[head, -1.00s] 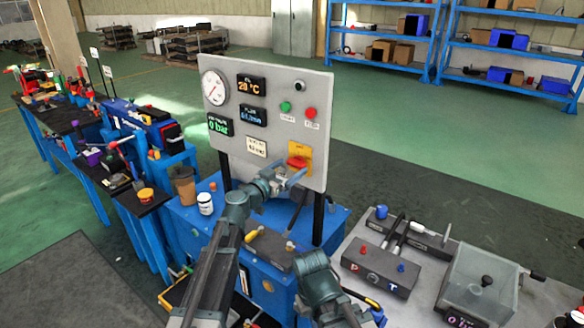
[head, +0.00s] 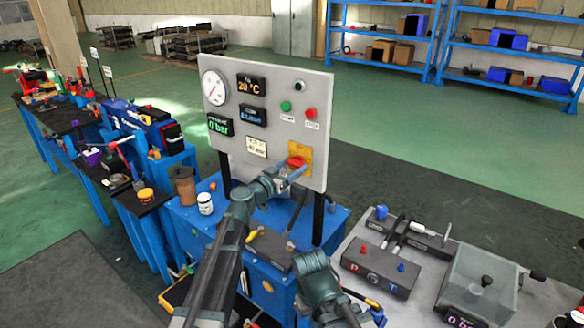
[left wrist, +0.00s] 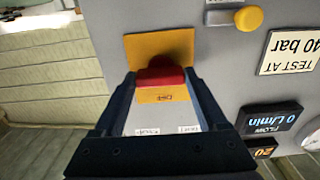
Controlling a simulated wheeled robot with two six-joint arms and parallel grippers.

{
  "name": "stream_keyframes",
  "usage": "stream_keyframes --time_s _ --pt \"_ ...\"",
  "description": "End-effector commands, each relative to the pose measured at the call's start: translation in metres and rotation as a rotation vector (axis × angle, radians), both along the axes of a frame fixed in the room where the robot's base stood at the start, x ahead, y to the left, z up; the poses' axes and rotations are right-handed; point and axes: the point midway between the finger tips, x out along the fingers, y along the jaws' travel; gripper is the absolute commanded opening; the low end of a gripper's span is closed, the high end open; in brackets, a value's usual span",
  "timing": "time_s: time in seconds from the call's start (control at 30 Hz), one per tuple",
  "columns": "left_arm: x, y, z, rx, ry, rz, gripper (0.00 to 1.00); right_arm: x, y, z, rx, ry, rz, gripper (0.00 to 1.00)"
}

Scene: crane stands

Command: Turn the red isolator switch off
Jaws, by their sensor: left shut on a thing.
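The red isolator switch (head: 296,161) sits on a yellow plate (head: 306,152) at the lower right of the grey panel. In the left wrist view its red handle (left wrist: 160,77) lies across the picture in front of the yellow plate (left wrist: 180,48). My left gripper (head: 297,169) is at the switch, and its fingers (left wrist: 162,82) are shut on the red handle from both sides. They hide the handle's ends. A label that seems to read OFF, upside down, shows beside the handle.
The grey panel (head: 270,85) carries a round gauge (head: 214,87), small displays, and a green (head: 286,106) and a red button (head: 310,114). Below are a blue bench and a brown cup (head: 185,185). A grey table with a clear box (head: 478,282) stands at the right.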

Motion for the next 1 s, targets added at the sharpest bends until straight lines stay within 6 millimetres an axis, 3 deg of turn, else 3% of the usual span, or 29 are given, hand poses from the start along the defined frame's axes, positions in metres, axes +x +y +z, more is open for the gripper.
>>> stream_keyframes --time_s 0.37,1.0 --pt "-0.0002 0.0 0.0001 -0.073 0.053 -0.001 0.19 0.0 0.0 0.0002 0.0 0.0 0.0 0.0" --pt "-0.0001 0.0004 0.0011 -0.538 0.392 -0.001 0.19 0.0 0.0 0.0012 0.0 0.0 0.0 0.0"
